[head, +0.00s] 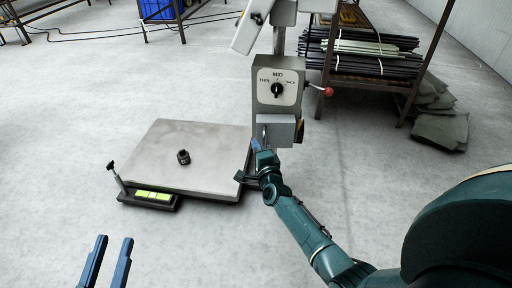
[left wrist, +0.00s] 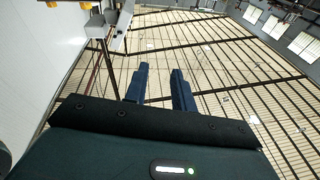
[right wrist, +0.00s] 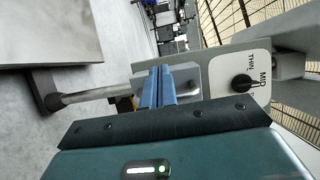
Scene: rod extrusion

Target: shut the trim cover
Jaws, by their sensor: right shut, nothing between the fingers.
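A grey box-like cover (head: 278,131), which looks like the trim cover, sits on the machine post just below the dial panel (head: 278,88). Its front sticks out from the post, and I cannot tell how far open it is. In the right wrist view, part of the grey cover (right wrist: 187,78) shows behind the fingers. My right gripper (head: 258,146) is shut and empty at the cover's lower left; its fingers (right wrist: 157,86) overlap the cover in view, and contact is unclear. My left gripper (head: 107,262) is open and empty, low at the left; its fingers (left wrist: 160,86) stand apart.
A low scale platform (head: 200,140) with a small black part (head: 183,157) and a lit display (head: 153,195) lies left of the post. A rack with bundled rods (head: 370,55) stands behind right. A red-knobbed lever (head: 328,91) juts from the panel. Floor in front is clear.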

